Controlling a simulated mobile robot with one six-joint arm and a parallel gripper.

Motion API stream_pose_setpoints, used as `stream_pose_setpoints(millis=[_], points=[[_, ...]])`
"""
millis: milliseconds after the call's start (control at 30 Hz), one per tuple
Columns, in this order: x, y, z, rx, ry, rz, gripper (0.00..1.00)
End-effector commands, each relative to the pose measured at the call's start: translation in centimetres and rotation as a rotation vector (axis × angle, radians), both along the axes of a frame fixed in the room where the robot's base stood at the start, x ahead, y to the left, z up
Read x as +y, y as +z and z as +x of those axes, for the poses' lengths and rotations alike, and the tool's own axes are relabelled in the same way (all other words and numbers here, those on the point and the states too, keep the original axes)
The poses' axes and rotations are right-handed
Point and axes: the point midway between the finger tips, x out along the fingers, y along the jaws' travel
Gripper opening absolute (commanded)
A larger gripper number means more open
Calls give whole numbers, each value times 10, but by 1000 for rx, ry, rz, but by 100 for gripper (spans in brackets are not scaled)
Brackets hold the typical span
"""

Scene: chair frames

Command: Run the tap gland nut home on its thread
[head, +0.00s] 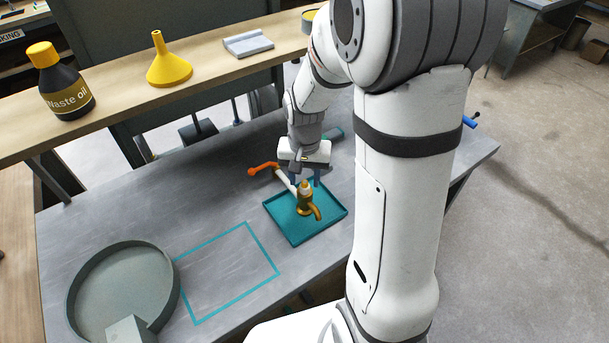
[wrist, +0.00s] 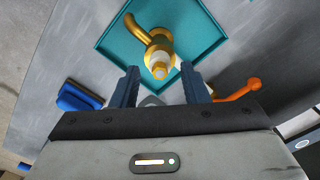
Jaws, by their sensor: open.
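A brass tap (head: 305,204) with a curved spout stands upright in a teal tray (head: 287,232); the tap also shows in the wrist view (wrist: 143,34). At its top, a small brass hex piece (wrist: 159,71), seemingly the gland nut, sits above a pale collar. I cannot tell how far down its thread it is. My gripper (head: 304,180) is at the tap's upper end. In the wrist view my gripper (wrist: 161,76) has its two blue fingers apart, with the hex piece appearing between their tips. I see no contact.
An orange-ended handle (head: 262,169) lies beside the tray. A grey round pan (head: 122,245) and a teal outlined rectangle mark the left bench. A shelf behind holds a waste oil bottle (head: 66,95) and a yellow funnel (head: 168,70). A blue object (wrist: 78,97) lies left.

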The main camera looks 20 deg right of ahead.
Motion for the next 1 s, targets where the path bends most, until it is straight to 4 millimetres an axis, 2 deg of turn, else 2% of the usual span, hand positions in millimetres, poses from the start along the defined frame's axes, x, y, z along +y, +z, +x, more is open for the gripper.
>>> stream_pose_setpoints(millis=[167, 533, 800, 933, 1000], points=[[0, 8, 1, -2, 0, 0, 41], [0, 67, 1, -4, 0, 0, 41], [0, 79, -1, -1, 1, 0, 41], [1, 88, -11, -25, 30, -1, 41], [2, 99, -23, -51, 65, -3, 41]])
